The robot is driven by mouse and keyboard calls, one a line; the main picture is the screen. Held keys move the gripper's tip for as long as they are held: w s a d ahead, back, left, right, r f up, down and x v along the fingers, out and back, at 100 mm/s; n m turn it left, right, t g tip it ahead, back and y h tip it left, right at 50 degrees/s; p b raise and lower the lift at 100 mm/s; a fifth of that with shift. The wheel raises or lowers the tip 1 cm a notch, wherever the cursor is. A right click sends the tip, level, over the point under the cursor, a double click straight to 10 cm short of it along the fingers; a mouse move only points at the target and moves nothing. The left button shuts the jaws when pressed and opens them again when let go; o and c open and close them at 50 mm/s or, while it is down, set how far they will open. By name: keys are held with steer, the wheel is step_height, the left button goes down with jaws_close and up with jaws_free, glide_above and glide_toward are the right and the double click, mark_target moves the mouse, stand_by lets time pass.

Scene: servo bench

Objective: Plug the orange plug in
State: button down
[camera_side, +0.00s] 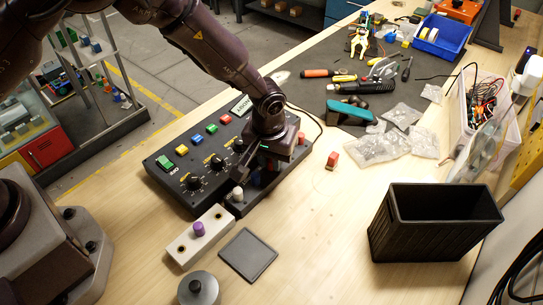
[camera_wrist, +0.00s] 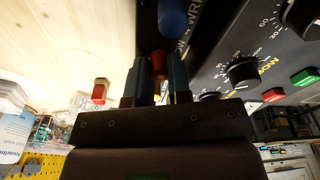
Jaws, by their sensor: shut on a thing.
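My gripper (camera_wrist: 157,85) points down over the near right part of the black control box (camera_side: 180,190) in the side view. In the wrist view its two fingers are shut on a small red-orange plug (camera_wrist: 158,63), which looks dark in the shade. The plug's lower end is hidden, so I cannot tell whether it sits in a hole. A blue peg (camera_wrist: 172,17) stands just beyond it in the wrist view. In the side view my gripper hides most of the plug and the spot under it.
A white peg (camera_side: 237,194) stands near my gripper. A pale block (camera_side: 183,247) holds a purple peg (camera_side: 199,229). A red block (camera_side: 332,160) lies to the right. A dark square pad (camera_side: 248,254), a grey round knob (camera_side: 198,289) and a black bin (camera_side: 430,230) stand nearer.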

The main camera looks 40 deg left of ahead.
stand_by(0.4)
steer(key=c, duration=1)
jaws_free()
steer(key=shift+r, duration=3.45)
steer(key=shift+s+a+f+m, duration=0.15)
steer(key=shift+s+m, duration=0.15)
steer(key=shift+m, duration=0.2)
steer(key=shift+s+a+f+m+g, duration=0.1)
steer(key=shift+s+a+m+g, duration=0.15)
steer(key=shift+s, duration=0.35)
steer(key=shift+s+a+f+m+g, duration=0.15)
steer(key=shift+s+m+g, duration=0.15)
steer(key=shift+s, duration=0.3)
steer(key=s+a+r+t, duration=0.1)
steer(key=s+a+r, duration=0.4)
steer(key=s+r, duration=0.2)
steer(key=s+a+r+m+t, duration=0.1)
steer(key=s+a+r+t, duration=0.1)
steer(key=s+a+r, duration=0.3)
steer(key=s+a+r+m+t, duration=0.1)
steer(key=s+a+r+t, duration=0.1)
steer(key=s+a+r, duration=0.3)
steer(key=shift+a+v, duration=0.2)
steer(key=shift+v, duration=2.1)
steer(key=shift+a+v, duration=0.15)
steer(key=shift+v, duration=2.15)
